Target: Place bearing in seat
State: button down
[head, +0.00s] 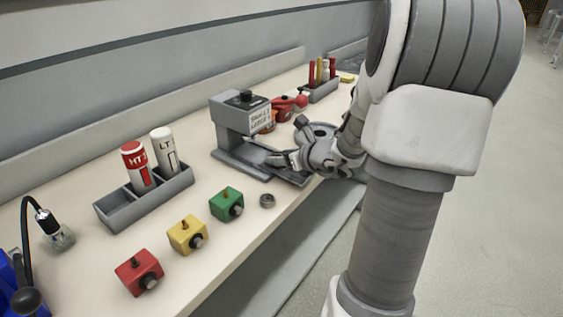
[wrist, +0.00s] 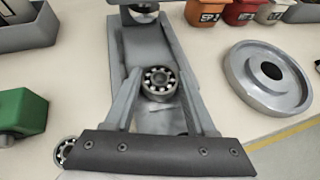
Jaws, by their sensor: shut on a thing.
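My gripper (wrist: 161,84) is shut on a bearing (wrist: 160,80), a steel ring with a ring of balls and a dark centre. It holds the bearing over the grey base (wrist: 130,45) of the press, in front of the ram (wrist: 143,13). Whether the bearing touches the base I cannot tell. In the head view my gripper (head: 287,162) is low at the front of the grey press (head: 228,117); the held bearing cannot be made out there. A grey wheel (wrist: 268,78) with a central hole lies right of the press. The seat is not clearly identifiable.
A second bearing (head: 267,200) lies on the bench near the green block (head: 227,203). Yellow (head: 187,234) and red (head: 139,271) blocks stand nearby. A grey tray (head: 118,206) holds two bottles. Small bins (wrist: 240,12) stand behind the wheel.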

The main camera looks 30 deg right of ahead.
jog(key=shift+f, duration=0.15)
jog(key=shift+c, duration=1.1)
grip_release()
jog(key=shift+s+r, duration=0.25)
jog(key=shift+r, duration=0.15)
jog(key=p+v, duration=0.4)
jog(key=v, duration=0.7)
jog(key=shift+s, duration=0.2)
